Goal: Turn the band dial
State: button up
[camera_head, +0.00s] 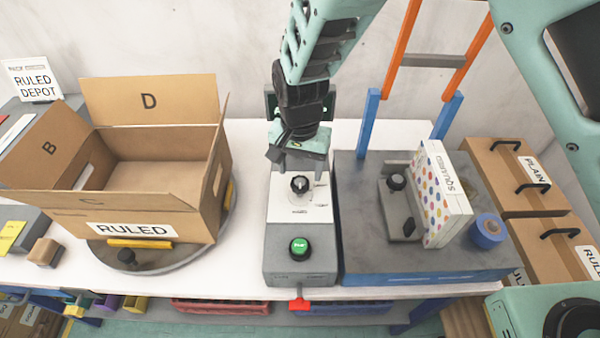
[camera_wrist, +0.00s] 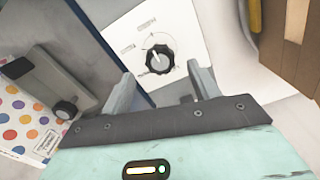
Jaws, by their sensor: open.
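The band dial is a black knob (camera_head: 300,184) on a white panel (camera_head: 312,208) of the grey control box. In the wrist view the dial (camera_wrist: 159,59) shows a white pointer line and small labels around it. My gripper (camera_head: 298,166) is just above and behind the dial in the head view. In the wrist view my gripper (camera_wrist: 162,88) is open, and the dial lies beyond the gap between its two fingers, apart from them. The labels are too small to read. A green button (camera_head: 299,246) sits on the front of the box.
An open cardboard box (camera_head: 135,226) marked RULED stands on a turntable at left. At right, a grey block (camera_head: 360,240) bears a dotted box (camera_head: 440,195), a blue tape roll (camera_head: 488,232) and a black-knobbed clamp (camera_head: 396,182). A red tab (camera_head: 299,303) hangs below the control box.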

aim_at(300, 182)
jog(key=shift+f, duration=1.8)
jog(key=c, duration=1)
